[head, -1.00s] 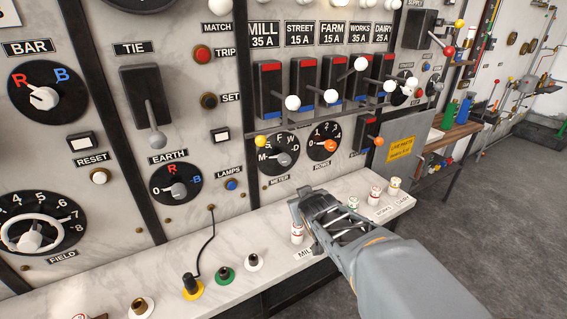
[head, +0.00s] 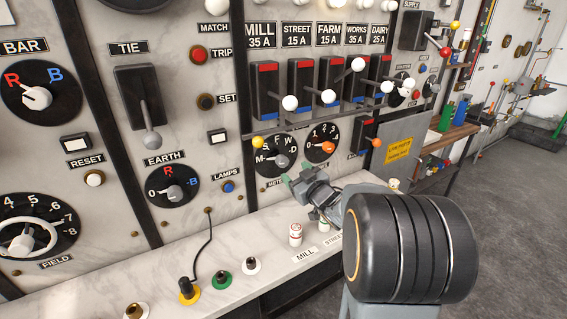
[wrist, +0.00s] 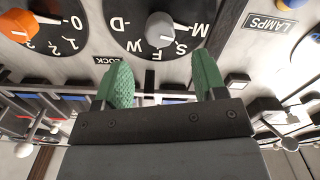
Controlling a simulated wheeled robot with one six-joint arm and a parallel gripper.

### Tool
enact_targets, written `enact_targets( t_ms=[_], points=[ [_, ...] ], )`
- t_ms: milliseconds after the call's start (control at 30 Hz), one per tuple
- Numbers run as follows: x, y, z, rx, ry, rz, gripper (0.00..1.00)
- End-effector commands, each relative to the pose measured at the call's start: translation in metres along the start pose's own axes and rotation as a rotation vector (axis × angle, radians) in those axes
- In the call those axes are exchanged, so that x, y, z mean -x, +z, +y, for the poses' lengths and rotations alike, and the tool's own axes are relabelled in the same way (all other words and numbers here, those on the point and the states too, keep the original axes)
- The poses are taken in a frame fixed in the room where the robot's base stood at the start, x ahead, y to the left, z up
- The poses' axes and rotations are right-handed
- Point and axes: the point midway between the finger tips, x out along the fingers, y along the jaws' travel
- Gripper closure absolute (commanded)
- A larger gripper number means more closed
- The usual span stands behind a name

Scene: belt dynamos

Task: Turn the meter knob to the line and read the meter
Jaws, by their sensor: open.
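The meter knob (head: 283,161) is a grey knob on a black dial (head: 290,143) lettered M, S, F, W and D. Its pointer seems to lie toward M. In the wrist view, which is upside down, the knob (wrist: 160,29) stands ahead of the fingertips, centred between them and apart from them. My gripper (head: 299,178) is just below and right of this dial in the head view, near the panel. Its green fingers are spread and empty in the wrist view (wrist: 163,75). No meter face with a needle can be made out.
The rows dial with its orange knob (head: 326,148) is close on the right. A yellow-tipped lever (head: 257,142) sticks out at upper left of the meter dial, and white-knobbed switches (head: 290,103) stand above. The marble shelf (head: 270,278) below carries a white-and-red plug (head: 295,234).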

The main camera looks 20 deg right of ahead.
Motion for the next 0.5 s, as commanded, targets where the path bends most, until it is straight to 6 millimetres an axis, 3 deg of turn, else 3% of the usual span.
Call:
enact_targets(
  t_ms=[200, 500],
  points=[
    [-0.040, -0.001, 0.000, 0.000, -0.002, -0.001, 0.35],
    [-0.070, -0.001, 0.000, 0.001, 0.000, -0.001, 0.35]
  ],
)
